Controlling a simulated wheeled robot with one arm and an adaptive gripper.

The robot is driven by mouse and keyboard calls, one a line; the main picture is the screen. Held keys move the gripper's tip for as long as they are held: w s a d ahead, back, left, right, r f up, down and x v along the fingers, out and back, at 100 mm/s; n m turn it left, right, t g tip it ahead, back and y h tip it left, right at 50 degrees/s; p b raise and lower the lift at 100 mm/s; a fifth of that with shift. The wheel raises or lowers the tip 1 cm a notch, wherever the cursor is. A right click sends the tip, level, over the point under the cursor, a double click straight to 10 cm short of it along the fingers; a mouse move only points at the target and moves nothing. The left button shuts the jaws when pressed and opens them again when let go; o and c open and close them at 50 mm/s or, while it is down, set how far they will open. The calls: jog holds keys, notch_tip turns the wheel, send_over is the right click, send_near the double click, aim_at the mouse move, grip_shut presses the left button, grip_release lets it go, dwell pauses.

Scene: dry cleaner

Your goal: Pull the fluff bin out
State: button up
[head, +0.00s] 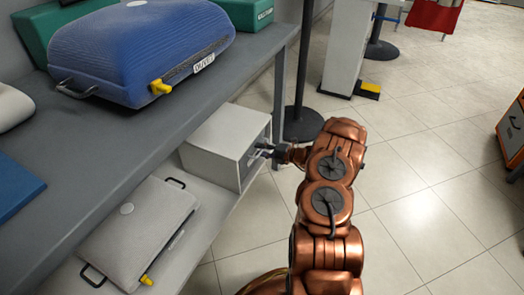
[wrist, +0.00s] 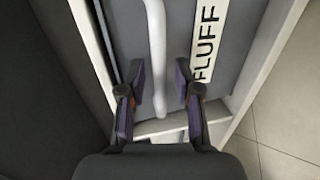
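The fluff bin (wrist: 185,45) shows in the wrist view as a grey front set inside a white housing. It has a pale bar handle (wrist: 157,45) and a white label reading FLUFF (wrist: 209,45). In the head view the white housing (head: 222,137) sits on the lower shelf, and the bin front is mostly hidden by my gripper. My gripper (wrist: 158,78) is open, with one finger on each side of the handle and gaps between. In the head view my gripper (head: 262,151) is at the housing's front. The bin appears flush in its housing.
A lower shelf (head: 180,250) holds a grey bag (head: 138,222). The counter (head: 120,130) above carries a blue duvet bag (head: 140,48). A dark post (head: 302,75) stands close behind the housing. Tiled floor (head: 420,180) to the right is clear; an orange cabinet (head: 514,130) stands at the right edge.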

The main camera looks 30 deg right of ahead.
grip_shut()
jog(key=shift+s, duration=0.1)
dwell(0.4)
